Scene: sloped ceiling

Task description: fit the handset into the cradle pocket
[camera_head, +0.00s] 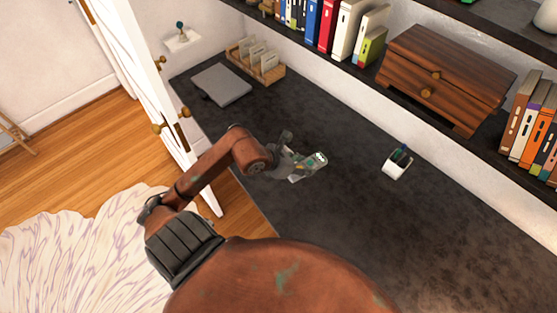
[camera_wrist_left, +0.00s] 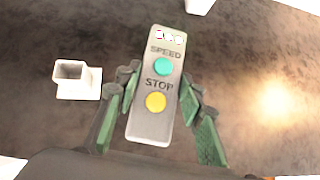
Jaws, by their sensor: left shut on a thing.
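The handset (camera_wrist_left: 152,120) is a slim pale grey bar with a teal SPEED button and a yellow STOP button. My left gripper (camera_wrist_left: 160,90) is shut on it, one finger on each side. In the head view, the left gripper (camera_head: 304,164) holds the handset (camera_head: 319,158) over the dark worktop. A white block with a square opening (camera_wrist_left: 75,78), which looks like the cradle with its pocket, stands left of the handset in the left wrist view, apart from it. I cannot clearly make out this block in the head view. My right gripper is not in view.
A white holder (camera_head: 396,166) with blue and green items stands on the dark worktop (camera_head: 350,225) to the right. A grey flat case (camera_head: 221,84) and a wooden file rack (camera_head: 258,62) lie farther back. A shelf with books and a wooden drawer box (camera_head: 445,75) overhangs the rear.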

